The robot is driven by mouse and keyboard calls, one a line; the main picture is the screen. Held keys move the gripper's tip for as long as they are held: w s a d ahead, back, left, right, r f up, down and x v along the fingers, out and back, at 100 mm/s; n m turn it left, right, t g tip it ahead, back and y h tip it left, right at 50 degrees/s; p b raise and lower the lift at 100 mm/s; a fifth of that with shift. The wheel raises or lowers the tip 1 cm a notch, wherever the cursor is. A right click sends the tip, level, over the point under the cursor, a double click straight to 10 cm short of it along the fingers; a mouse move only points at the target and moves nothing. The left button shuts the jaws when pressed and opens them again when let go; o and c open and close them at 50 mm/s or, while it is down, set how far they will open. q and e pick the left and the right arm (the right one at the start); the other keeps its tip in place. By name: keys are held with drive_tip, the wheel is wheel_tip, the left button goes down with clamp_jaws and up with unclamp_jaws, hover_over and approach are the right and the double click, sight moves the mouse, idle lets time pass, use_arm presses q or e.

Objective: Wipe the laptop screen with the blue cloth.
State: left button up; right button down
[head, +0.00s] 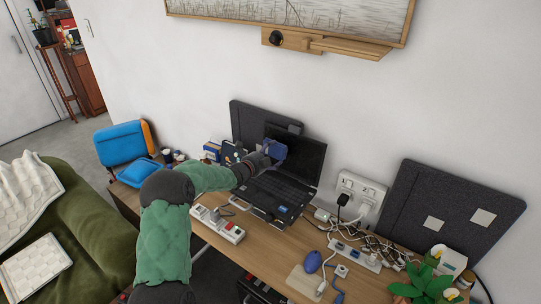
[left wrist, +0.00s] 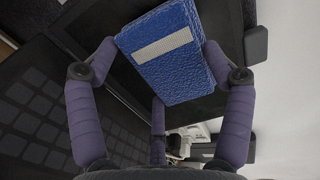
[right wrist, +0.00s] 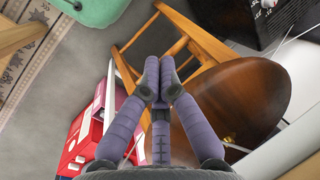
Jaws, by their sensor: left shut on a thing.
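The open black laptop stands on the wooden desk, with its screen (head: 306,158) raised and its keyboard (head: 276,188) toward me. The blue cloth (head: 276,149) is a folded pad with a pale strip, in front of the left part of the screen. My left gripper (head: 262,158) is shut on the cloth (left wrist: 165,75), with fingers at its two sides in the left wrist view. The cloth is close to the screen; I cannot tell whether it touches. My right gripper (right wrist: 158,80) shows only in the right wrist view, with fingertips together, low beside a wooden stool and empty.
Dark panels (head: 455,205) lean on the wall. A brown round stool seat (right wrist: 245,95) and a red box (right wrist: 85,135) are near my right gripper.

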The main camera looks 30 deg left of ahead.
sight(281, 157)
use_arm(q)
drive_tip(key=shift+w+d+f+b, duration=0.1)
drive_tip(key=shift+w+b, duration=0.05)
drive_tip(key=shift+w, duration=0.35)
drive_tip(key=shift+w+f+b, duration=0.1)
drive_tip(key=shift+w+b, duration=0.05)
drive_tip(key=shift+w, duration=0.35)
drive_tip(key=shift+s+d+f+b, duration=0.1)
drive_tip(key=shift+d+b, duration=0.8)
drive_tip(key=shift+b, duration=0.15)
drive_tip(key=shift+s+d+b, duration=0.15)
drive_tip(key=shift+d+b, duration=0.7)
drive_tip(key=shift+d, duration=0.25)
drive_tip(key=shift+b, duration=0.4)
drive_tip(key=shift+a+r+p, duration=0.25)
drive_tip(key=shift+a+p, duration=0.05)
drive_tip(key=shift+a, duration=0.1)
drive_tip(key=shift+w+a+p, duration=0.15)
drive_tip(key=shift+a+p, duration=0.25)
drive_tip(key=shift+a, duration=0.4)
drive_tip(key=shift+w+a+p, duration=0.15)
drive_tip(key=shift+a+p, duration=0.25)
drive_tip(key=shift+a, duration=0.4)
